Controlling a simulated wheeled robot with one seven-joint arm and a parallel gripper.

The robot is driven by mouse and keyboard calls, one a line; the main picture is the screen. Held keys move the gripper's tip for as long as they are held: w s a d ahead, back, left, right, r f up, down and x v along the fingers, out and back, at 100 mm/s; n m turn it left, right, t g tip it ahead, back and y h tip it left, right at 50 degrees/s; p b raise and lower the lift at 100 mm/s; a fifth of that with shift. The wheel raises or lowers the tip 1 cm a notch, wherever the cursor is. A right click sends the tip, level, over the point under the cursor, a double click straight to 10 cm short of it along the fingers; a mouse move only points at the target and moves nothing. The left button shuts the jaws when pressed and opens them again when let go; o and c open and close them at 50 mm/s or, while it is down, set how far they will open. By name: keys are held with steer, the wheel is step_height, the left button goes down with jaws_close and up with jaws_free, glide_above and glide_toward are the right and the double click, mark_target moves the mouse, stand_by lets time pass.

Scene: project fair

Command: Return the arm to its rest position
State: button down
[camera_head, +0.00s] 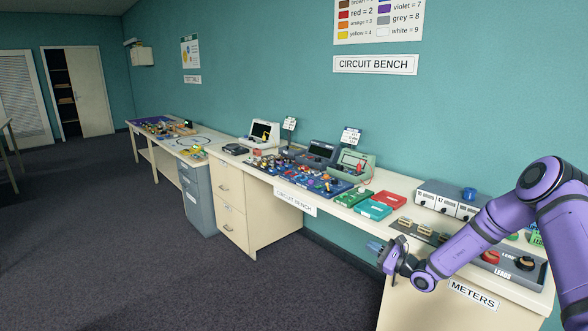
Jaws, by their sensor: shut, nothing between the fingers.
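My purple arm enters from the right edge, bent at an elbow and reaching down and left over the near end of the bench. My gripper (376,247) is at the bench's front edge, beside the METERS end and left of the dark board there. Its fingers are small in the picture; they look shut, with nothing seen between them. The arm hides part of the bench top behind it.
The long bench (340,210) runs along the teal wall. Farther off are circuit boards (325,183) and meters. Open carpet (180,270) lies left.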

steer(key=s+a+r+n+g+h, duration=0.2)
steer(key=s+a+r+n+g, duration=0.35)
steer(key=s+r, duration=0.55)
steer(key=s+a+r+n+g+h, duration=0.1)
steer(key=s+a+r+n+g, duration=0.1)
steer(key=s+r+n+g, duration=0.85)
steer(key=s+d+r+n+t+h, duration=0.1)
steer(key=s+d+r+t+h, duration=0.2)
steer(key=s, duration=0.6)
steer(key=s+d+r+n+t+h, duration=0.2)
steer(key=s+d+r+h, duration=0.2)
steer(key=s+r, duration=0.3)
steer(key=s+d+r+n+t+h, duration=0.1)
steer(key=s+d+r+t+h, duration=0.2)
steer(key=s, duration=0.7)
steer(key=shift+s+d+r+n+t+h, duration=0.35)
steer(key=shift+d+r+h, duration=0.35)
steer(key=shift+d+r, duration=0.5)
steer(key=shift+a+r, duration=0.15)
